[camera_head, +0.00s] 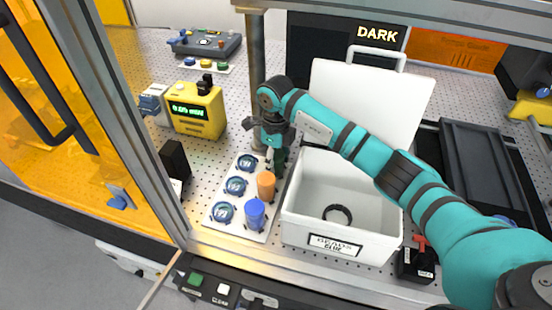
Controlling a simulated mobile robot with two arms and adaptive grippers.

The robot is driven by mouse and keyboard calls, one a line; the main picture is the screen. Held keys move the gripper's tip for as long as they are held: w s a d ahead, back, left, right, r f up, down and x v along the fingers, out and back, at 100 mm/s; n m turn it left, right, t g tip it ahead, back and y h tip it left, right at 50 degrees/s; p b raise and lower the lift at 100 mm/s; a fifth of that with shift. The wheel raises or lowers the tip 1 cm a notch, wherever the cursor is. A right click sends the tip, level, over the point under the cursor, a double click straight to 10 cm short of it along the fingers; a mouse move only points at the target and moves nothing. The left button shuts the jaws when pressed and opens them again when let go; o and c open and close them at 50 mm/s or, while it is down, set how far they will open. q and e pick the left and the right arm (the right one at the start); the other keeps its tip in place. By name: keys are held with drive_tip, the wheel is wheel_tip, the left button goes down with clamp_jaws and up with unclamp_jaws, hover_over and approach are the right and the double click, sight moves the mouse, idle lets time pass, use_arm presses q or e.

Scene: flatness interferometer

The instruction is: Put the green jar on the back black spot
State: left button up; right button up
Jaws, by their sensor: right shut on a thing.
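My right gripper (275,160) is at the back right of a white board (243,228), pointing down. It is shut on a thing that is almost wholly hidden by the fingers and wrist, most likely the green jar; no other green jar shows. An orange jar (266,185) and a blue jar (255,214) stand in a row in front of the gripper, on the board's right side. Three dark round spots with blue rings show along the board's left side: back (247,162), middle (236,187) and front (223,212). My left gripper is out of view.
A white open box (300,213) with its lid raised stands just right of the jars, with a black ring (337,215) inside. A yellow meter (196,110) and a black block (174,160) stand to the left. A metal post (256,60) rises behind the gripper.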

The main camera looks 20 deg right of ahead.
sight(276, 153)
drive_tip(key=o, duration=1.2)
drive_tip(key=shift+f, duration=0.1)
wheel_tip(276, 153, up, 11)
drive_tip(key=b, duration=0.3)
drive_tip(key=shift+b, duration=0.35)
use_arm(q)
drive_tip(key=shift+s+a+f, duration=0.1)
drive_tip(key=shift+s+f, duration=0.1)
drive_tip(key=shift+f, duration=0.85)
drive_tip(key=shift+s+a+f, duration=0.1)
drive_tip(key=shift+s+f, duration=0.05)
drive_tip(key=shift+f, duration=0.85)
use_arm(e)
drive_tip(key=shift+r, duration=0.7)
